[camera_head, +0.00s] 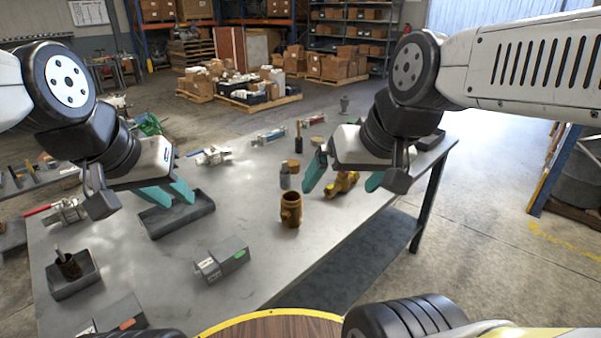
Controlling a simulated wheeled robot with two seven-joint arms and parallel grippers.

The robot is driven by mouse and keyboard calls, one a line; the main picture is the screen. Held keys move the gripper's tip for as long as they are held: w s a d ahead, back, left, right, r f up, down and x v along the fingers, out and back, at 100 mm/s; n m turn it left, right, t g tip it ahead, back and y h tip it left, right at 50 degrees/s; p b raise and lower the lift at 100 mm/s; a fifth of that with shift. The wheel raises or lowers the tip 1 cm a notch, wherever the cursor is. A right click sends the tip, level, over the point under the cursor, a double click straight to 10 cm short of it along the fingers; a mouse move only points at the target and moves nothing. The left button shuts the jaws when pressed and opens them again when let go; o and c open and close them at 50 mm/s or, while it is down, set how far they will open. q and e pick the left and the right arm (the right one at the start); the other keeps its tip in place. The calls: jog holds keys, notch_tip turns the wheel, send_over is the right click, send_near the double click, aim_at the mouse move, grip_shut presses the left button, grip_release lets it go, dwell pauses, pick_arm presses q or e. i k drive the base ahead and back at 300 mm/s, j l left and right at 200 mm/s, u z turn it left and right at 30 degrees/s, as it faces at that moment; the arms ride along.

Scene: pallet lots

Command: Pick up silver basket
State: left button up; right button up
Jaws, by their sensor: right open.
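No plainly silver basket shows. A dark grey open tray (178,222) stands on the left part of the metal table, and a smaller grey tray (75,284) with a brown cup-like item in it stands at the near left. My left gripper (182,203) has its teal fingers over the larger tray and hides part of it. Its fingertips look close together, and whether it is open I cannot tell. My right gripper (338,190) is open above the table's right part, its fingers wide apart around the line to a yellow-brass fitting (344,184). I see nothing held.
A brass fitting (291,209) stands upright mid-table. A grey box (221,259) lies nearer. Small jars (285,177), valves (214,155) and other parts lie further back. The near middle of the table (180,285) is mostly clear. Loaded pallets and shelves stand beyond.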

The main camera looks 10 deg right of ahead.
aim_at(284, 174)
jog(key=z, duration=0.2)
jog(key=k, duration=0.55)
jog(key=k+u, duration=0.1)
jog(key=u, duration=1.4)
jog(key=l+u, duration=0.45)
jog(key=l, duration=2.4)
jog(key=k+l, duration=0.1)
jog(key=l, duration=0.5)
